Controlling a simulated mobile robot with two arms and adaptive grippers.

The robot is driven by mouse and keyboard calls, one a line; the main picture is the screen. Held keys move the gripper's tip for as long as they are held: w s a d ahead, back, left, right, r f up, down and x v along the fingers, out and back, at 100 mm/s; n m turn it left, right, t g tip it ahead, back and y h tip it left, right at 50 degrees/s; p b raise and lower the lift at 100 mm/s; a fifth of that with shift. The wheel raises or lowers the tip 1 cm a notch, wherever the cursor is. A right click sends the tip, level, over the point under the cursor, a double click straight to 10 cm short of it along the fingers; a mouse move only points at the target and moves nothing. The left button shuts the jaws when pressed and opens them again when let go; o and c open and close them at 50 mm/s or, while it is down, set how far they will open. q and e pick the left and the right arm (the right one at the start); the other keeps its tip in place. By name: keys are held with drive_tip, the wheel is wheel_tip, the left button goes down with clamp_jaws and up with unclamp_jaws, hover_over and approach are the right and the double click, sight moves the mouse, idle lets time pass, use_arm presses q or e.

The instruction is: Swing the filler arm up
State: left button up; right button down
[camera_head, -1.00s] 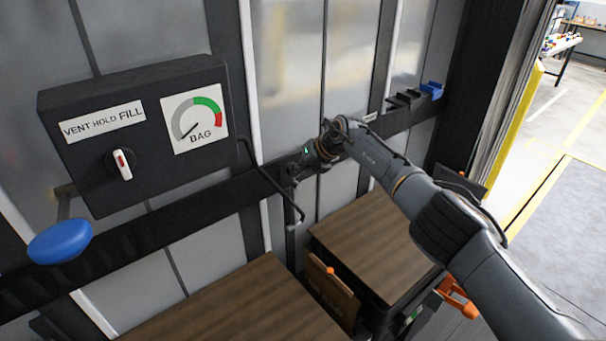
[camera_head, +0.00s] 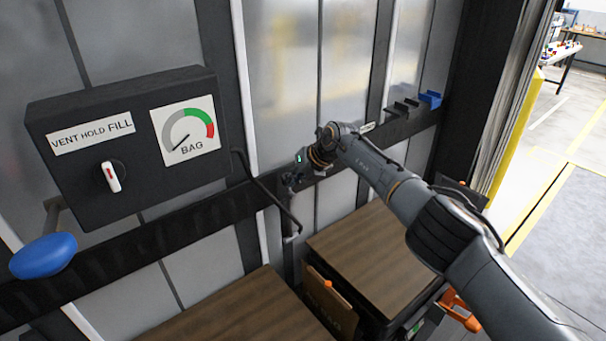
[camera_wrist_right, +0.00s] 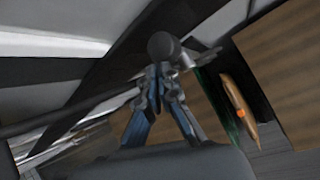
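The filler arm (camera_head: 268,195) is a thin black bent rod. It slants down and right from beside the black control box (camera_head: 124,150), ending in a short hook. My right gripper (camera_head: 286,188) is close to the rod's lower part, just above it in the head view. In the right wrist view, my right gripper's fingers (camera_wrist_right: 157,82) converge with their tips close together. A dark round knob (camera_wrist_right: 163,46) sits just past the tips, and a dark rod runs in from the left. Whether the fingers hold anything is not clear. My left gripper is out of view.
The box carries a selector knob (camera_head: 111,177) and a BAG gauge (camera_head: 185,137). A blue mushroom button (camera_head: 43,256) is at lower left. A black rail (camera_head: 155,240) crosses the wall panels. Wooden-topped crates (camera_head: 375,255) stand below. Open floor lies at right.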

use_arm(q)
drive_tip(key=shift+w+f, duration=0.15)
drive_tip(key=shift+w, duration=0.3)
use_arm(e)
drive_tip(key=v, duration=1.2)
drive_tip(key=shift+d, duration=0.1)
